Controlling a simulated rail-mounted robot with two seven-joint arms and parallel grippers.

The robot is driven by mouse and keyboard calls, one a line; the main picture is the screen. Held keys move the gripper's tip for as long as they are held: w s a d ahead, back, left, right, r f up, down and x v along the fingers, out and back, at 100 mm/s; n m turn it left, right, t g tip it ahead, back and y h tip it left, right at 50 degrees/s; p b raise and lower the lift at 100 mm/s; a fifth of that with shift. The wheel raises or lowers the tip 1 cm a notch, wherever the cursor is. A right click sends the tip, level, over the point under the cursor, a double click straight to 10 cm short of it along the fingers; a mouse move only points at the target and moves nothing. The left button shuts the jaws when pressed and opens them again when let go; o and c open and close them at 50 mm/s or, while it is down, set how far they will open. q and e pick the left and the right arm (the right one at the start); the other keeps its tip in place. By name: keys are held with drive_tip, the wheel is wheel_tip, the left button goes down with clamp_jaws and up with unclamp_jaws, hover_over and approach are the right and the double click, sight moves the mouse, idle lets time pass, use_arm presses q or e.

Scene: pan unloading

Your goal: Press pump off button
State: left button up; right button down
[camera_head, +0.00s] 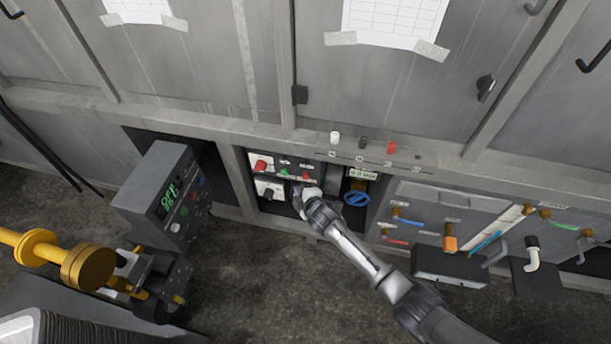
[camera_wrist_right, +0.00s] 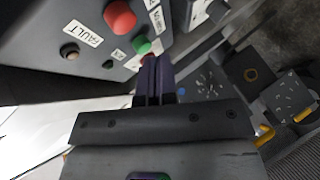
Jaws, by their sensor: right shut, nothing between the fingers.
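A grey control panel (camera_head: 283,183) sits in a recess below the cabinet doors, with red and green buttons on its face. In the right wrist view, a large red button (camera_wrist_right: 119,15) and a smaller green button (camera_wrist_right: 142,45) stand out from the panel. The label text beside them is cut off, so I cannot tell which is pump off. My right gripper (camera_head: 300,196) is at the panel. Its dark fingers (camera_wrist_right: 155,65) are shut and empty, with their tips close to the green button. I cannot tell whether they touch it. My left gripper is out of view.
A box with a green display (camera_head: 158,201) stands to the left, near a yellow pipe (camera_head: 38,248). A blue valve handle (camera_head: 356,198) is just right of the gripper. Further right is a panel of coloured levers (camera_head: 450,240). A dark FAULT lamp (camera_wrist_right: 70,52) is beside the buttons.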

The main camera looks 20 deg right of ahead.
drive_tip(key=shift+s+a+p, duration=0.3)
drive_tip(key=shift+s+a, duration=0.15)
drive_tip(key=shift+s, duration=0.2)
drive_tip(key=shift+s+a+p, duration=0.3)
drive_tip(key=shift+s+a, duration=0.15)
drive_tip(key=shift+s, duration=0.15)
